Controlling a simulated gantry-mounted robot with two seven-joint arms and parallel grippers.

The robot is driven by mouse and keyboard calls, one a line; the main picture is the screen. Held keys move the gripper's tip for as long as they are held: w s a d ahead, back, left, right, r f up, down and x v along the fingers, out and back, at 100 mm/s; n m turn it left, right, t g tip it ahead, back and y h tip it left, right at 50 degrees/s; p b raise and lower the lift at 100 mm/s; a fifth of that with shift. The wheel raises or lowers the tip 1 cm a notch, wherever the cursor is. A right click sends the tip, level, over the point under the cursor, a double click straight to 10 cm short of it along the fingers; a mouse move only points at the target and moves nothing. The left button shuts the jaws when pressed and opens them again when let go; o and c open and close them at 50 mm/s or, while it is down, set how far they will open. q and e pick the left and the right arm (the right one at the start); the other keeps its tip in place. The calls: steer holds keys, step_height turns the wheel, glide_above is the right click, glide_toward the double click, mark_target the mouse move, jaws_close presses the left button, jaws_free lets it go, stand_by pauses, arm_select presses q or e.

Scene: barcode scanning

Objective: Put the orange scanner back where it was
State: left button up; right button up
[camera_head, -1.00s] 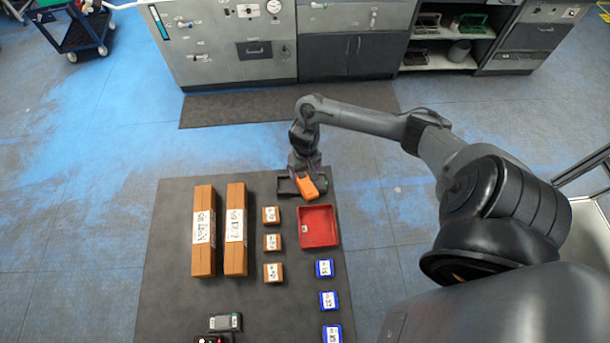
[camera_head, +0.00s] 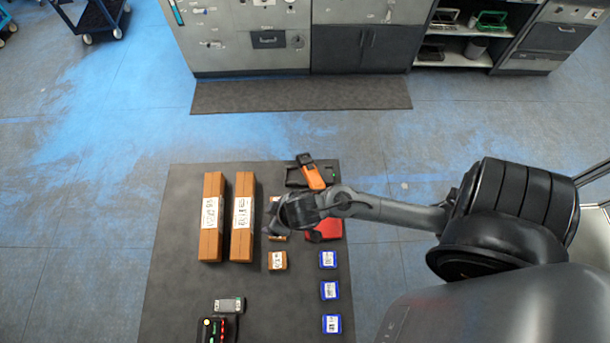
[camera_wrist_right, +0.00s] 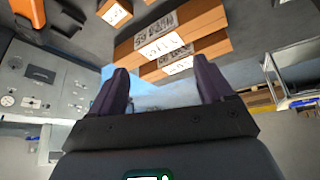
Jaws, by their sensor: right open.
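The orange scanner (camera_head: 312,175) sits at the far right of the dark mat, resting at a slant on or against its black holder (camera_head: 296,178). Part of the scanner also shows at the upper left of the right wrist view (camera_wrist_right: 30,12). My right gripper (camera_wrist_right: 165,88) has its two fingers spread with nothing between them. In the head view my right gripper is over the small brown boxes, left of the scanner and apart from it; its fingers are hard to make out there. My left gripper is not in view.
A red tray (camera_head: 326,232) lies partly under my right arm. Two long brown boxes (camera_head: 211,238) lie left, with small brown boxes (camera_head: 278,262) beside them. Blue boxes (camera_head: 329,291) line the right. A grey device (camera_head: 228,305) lies near the front. The mat (camera_head: 190,290) has free room.

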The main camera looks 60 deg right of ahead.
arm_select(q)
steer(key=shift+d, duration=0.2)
arm_select(e)
steer(key=s+d+r+g, duration=0.1)
steer(key=s+r+g, duration=0.1)
steer(key=s+r, duration=0.3)
steer(key=s, duration=0.4)
steer(key=shift+r, duration=0.15)
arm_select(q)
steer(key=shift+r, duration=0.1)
arm_select(e)
steer(key=shift+d+r, duration=0.1)
arm_select(q)
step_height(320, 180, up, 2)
steer(key=p, duration=0.2)
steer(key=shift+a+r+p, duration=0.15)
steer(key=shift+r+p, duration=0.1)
steer(key=shift+p, duration=0.15)
arm_select(e)
step_height(320, 180, up, 3)
steer(key=shift+f, duration=0.2)
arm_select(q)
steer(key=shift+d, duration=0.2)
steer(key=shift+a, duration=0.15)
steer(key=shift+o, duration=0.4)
